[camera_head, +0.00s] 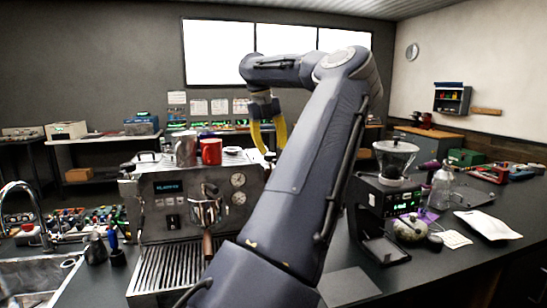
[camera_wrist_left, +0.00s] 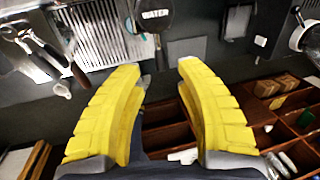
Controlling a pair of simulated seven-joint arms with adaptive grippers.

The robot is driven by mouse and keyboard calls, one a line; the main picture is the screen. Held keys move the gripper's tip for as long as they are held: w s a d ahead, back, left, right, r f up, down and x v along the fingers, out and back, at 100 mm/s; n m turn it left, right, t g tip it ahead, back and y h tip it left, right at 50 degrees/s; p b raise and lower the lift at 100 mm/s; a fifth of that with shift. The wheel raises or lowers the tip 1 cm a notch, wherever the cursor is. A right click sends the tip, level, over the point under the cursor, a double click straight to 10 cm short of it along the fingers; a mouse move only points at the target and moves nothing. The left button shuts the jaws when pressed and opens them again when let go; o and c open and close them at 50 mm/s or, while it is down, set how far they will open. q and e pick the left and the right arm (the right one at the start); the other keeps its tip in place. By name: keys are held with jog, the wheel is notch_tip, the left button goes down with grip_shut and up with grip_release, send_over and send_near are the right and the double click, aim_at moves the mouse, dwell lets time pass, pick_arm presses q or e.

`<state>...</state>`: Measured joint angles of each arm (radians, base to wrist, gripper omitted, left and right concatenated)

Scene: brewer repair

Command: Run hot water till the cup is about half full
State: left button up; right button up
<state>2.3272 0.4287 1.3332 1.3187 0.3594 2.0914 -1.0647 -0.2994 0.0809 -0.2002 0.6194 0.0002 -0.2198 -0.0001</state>
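The espresso machine (camera_head: 170,215) stands left of centre in the head view, with a display, gauges, a wooden-handled portafilter (camera_head: 207,240) and a slatted drip tray (camera_head: 165,270). A red mug (camera_head: 211,152) and a steel cup (camera_head: 185,150) sit on its top. My left gripper (camera_head: 268,135) is raised above and behind the machine's right side, its yellow fingers pointing down. In the left wrist view its fingers (camera_wrist_left: 160,75) are apart with nothing between them. A round part marked WATER (camera_wrist_left: 154,14) shows at that view's top edge. I cannot see any water running. My right gripper is out of view.
My left arm hides the counter right of the machine. A grinder (camera_head: 392,200), a glass bottle (camera_head: 442,185) and a white tray (camera_head: 488,224) stand on the right. A sink (camera_head: 30,275) is at left. A wooden divided box (camera_wrist_left: 290,150) shows in the wrist view.

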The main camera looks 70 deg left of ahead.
pick_arm(q)
notch_tip(320, 180, up, 8)
jog(key=s, duration=0.1)
jog(key=shift+s+f, duration=0.15)
jog(key=shift+s, duration=0.15)
jog(key=shift+a, duration=0.1)
